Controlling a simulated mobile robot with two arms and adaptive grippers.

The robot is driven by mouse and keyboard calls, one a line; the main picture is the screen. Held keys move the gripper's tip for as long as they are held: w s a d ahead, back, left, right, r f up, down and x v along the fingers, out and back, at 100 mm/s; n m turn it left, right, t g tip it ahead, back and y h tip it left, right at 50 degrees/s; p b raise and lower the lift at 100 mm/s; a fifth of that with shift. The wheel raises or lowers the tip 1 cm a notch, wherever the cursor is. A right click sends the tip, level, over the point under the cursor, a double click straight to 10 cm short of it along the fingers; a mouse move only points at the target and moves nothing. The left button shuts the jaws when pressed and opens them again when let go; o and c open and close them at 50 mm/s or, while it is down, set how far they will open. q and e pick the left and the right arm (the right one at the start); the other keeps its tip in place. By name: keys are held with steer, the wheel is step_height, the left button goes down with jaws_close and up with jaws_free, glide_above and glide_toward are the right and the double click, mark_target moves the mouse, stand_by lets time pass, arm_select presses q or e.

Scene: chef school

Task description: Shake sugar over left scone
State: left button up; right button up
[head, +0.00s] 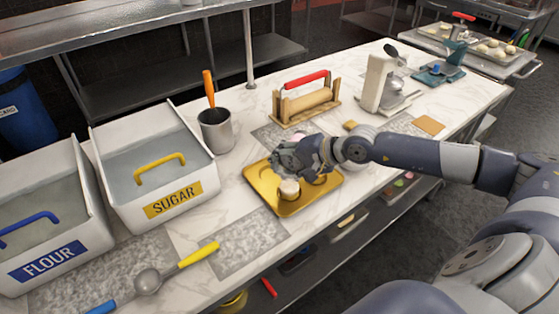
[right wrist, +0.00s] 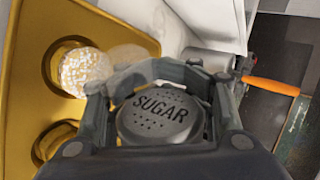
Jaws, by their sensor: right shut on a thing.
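My right gripper (head: 290,158) is over the back of the golden tray (head: 292,208) in the head view. In the right wrist view it (right wrist: 158,92) is shut around a grey shaker (right wrist: 160,118) whose perforated lid reads SUGAR; the gripper mostly hides the shaker in the head view. A pale-topped scone (head: 289,189) stands on the tray just in front of the gripper. In the right wrist view a scone (right wrist: 84,72) beside the gripper has white specks on top. A second scone or recess, golden, shows below it and is partly cut off. My left gripper is not in view.
A white sugar bin (head: 205,172) and a flour bin (head: 90,235) stand at left. A metal cup (head: 216,132) with an orange handle stands behind the tray. A rolling pin on a wooden stand (head: 306,108) is behind too. A scoop (head: 148,282) lies in front.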

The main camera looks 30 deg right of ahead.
steer(key=shift+a, duration=0.5)
steer(key=shift+d, duration=1)
steer(key=shift+a, duration=1.1)
steer(key=shift+d+b, duration=0.6)
steer(key=shift+d, duration=0.4)
steer(key=shift+a+r, duration=0.1)
steer(key=shift+a, duration=1)
steer(key=shift+w+d+b, duration=0.1)
steer(key=shift+d+b, duration=0.65)
steer(key=shift+d, duration=0.6)
steer(key=shift+a+r+m+y, duration=0.25)
steer(key=shift+r+m+y, duration=0.05)
steer(key=shift+r, duration=0.1)
steer(key=shift+g+y+b, duration=0.3)
steer(key=shift+g, duration=0.1)
steer(key=shift+s+a+r+m+g+y+b, duration=0.2)
steer(key=shift+a+r+m+g+y+b, duration=0.1)
steer(key=shift+r+m+y+b, duration=0.35)
steer(key=shift+s+a+r+m+g+y+b, duration=0.15)
steer(key=shift+r+m+g+y+b, duration=0.15)
steer(key=shift+r+m+y+b, duration=0.4)
steer(key=shift+s+a+r+m+g+y+b, duration=0.3)
steer(key=shift+r+m+y, duration=0.25)
steer(key=shift+r, duration=0.35)
